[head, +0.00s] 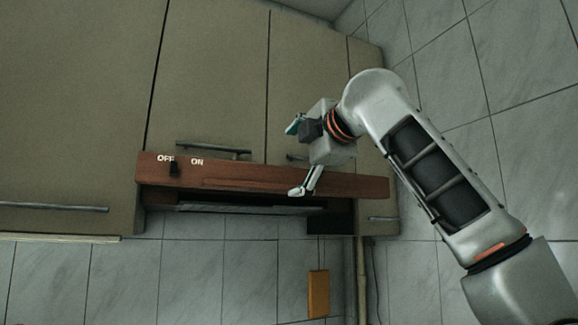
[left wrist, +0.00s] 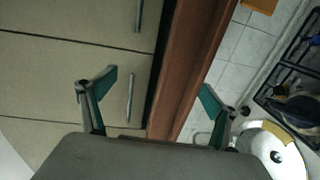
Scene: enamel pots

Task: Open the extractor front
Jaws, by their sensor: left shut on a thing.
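The extractor front is a long reddish-brown wooden panel (head: 250,180) below the cabinet doors, with OFF and ON lettering and a small black switch (head: 174,169) at its left. It also shows as a brown strip (left wrist: 190,60) in the left wrist view. My left gripper (head: 295,160) is at the panel's right part, one finger above it and one at its lower edge. In the left wrist view the fingers (left wrist: 158,80) stand wide on either side of the panel, shut on it. The fingers' exact contact is hard to see. My right gripper is not in view.
Beige cabinet doors with bar handles (head: 213,149) rise above the panel. A grey strip (head: 250,208) lies in the dark underside. An orange-brown board (head: 318,294) hangs on the tiled wall. A dark rack with pots (left wrist: 295,100) shows at right in the left wrist view.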

